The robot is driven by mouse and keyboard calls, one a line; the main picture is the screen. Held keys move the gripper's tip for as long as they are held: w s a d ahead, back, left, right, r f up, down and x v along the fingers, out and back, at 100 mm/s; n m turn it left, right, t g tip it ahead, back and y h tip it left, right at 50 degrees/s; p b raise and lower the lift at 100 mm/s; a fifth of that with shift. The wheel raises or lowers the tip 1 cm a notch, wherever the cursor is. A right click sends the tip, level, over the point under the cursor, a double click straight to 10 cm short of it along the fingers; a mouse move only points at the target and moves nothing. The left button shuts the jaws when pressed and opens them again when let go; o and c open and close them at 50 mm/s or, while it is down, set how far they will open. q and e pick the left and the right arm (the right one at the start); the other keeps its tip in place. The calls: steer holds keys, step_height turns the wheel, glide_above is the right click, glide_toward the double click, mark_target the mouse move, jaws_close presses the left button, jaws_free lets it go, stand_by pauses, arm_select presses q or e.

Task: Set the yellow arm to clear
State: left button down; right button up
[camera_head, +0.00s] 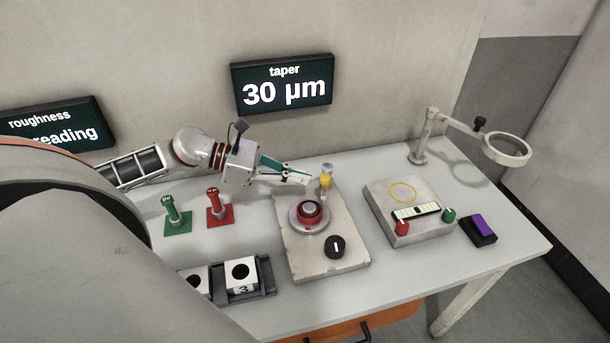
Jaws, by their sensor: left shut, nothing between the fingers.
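The yellow arm (325,181) is a small yellow piece on a short post at the back edge of a worn grey plate (300,255). Its set position and any label on it are too small to read. My left gripper (308,179) reaches in from the left, its fingers closed and empty. The fingertips are just left of the yellow arm; I cannot tell whether they touch it. On the same plate are a round red-and-grey part (309,212) and a black knob (335,246). My right gripper is out of view.
Green (174,216) and red (218,207) levers stand left of the plate, above a black rack (248,282). At right are a grey block (401,222), a purple-topped box (479,229) and a magnifier (507,150). A wall screen (283,82) reads taper 30 µm.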

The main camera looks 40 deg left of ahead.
arm_select(q)
steer(key=shift+w+d, duration=0.35)
steer(key=shift+d, duration=0.2)
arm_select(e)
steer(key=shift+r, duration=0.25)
arm_select(q)
steer(key=shift+f, duration=0.1)
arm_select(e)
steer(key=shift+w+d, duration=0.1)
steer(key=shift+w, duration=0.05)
